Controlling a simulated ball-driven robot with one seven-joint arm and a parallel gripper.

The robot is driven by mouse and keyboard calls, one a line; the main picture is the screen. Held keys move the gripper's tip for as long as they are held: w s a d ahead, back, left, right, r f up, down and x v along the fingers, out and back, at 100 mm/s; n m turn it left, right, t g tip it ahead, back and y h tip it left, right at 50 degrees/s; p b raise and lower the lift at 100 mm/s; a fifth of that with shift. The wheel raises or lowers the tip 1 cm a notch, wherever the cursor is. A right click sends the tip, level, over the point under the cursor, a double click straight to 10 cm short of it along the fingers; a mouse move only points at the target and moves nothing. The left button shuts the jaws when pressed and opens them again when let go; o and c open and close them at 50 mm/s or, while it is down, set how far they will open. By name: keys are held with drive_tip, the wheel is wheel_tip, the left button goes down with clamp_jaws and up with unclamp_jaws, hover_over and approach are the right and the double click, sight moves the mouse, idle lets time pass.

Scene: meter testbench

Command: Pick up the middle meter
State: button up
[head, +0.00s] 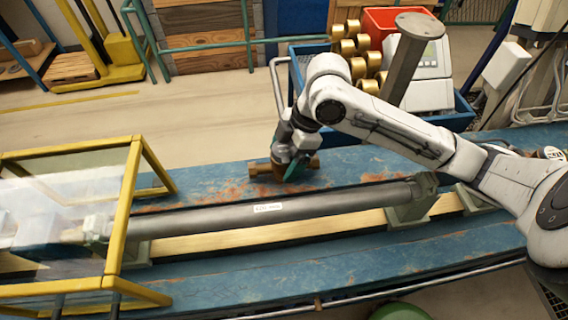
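A brass-brown meter (262,168) lies on the worn blue bench, behind the long grey pipe. No other meter shows beside it on the bench, so I cannot tell whether it is the middle one. My gripper (290,168) points down right at this meter and covers its middle. Brass ends show on both sides of my gripper. The fingertips are too small and hidden to tell whether they are open or closed on the meter. A teal part (297,167) shows at the gripper's front; I cannot tell what it belongs to.
The grey pipe (270,211) runs along the blue bench (220,180) in front of my gripper. A yellow-framed clear guard (130,200) stands at left. Behind the bench, a blue crate (455,118) holds brass cylinders (358,68), a red bin (385,22) and a white device (432,72).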

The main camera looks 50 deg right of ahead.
drive_tip(key=c, duration=1.4)
drive_tip(key=shift+r, duration=0.15)
clamp_jaws()
